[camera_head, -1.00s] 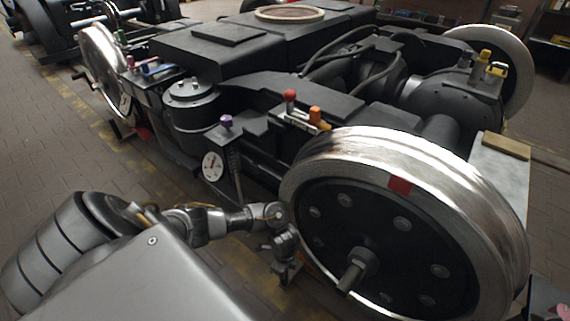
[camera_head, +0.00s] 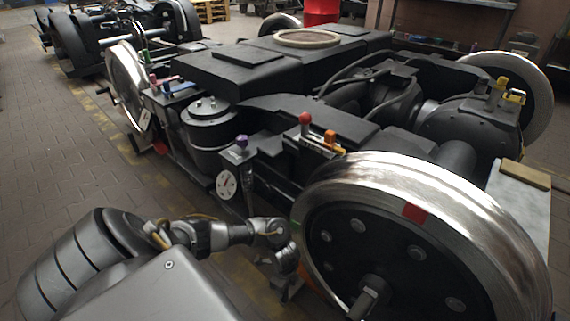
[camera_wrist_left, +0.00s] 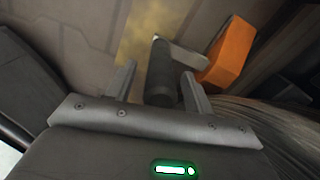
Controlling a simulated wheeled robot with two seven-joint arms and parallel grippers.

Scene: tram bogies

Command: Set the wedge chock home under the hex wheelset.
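The hex wheelset's near wheel (camera_head: 420,235) has a shiny tread, a red mark and a hex-shaped axle end (camera_head: 368,300). The orange wedge chock (camera_wrist_left: 230,52) shows in the left wrist view, with a dark cylindrical handle (camera_wrist_left: 161,72) beside it and a pale bar between them. The chock lies low next to the wheel rim; its contact with the wheel cannot be seen clearly. My left gripper (camera_wrist_left: 158,84) is open, its fingers on either side of the handle with gaps showing. In the head view my left gripper (camera_head: 287,285) is low, left of the wheel. My right gripper is out of view.
The bogie frame (camera_head: 290,112) fills the space behind the wheel. A round dial gauge (camera_head: 226,184) and red and orange levers (camera_head: 318,132) stick out near my left arm. Brick floor (camera_head: 60,160) is clear on the left.

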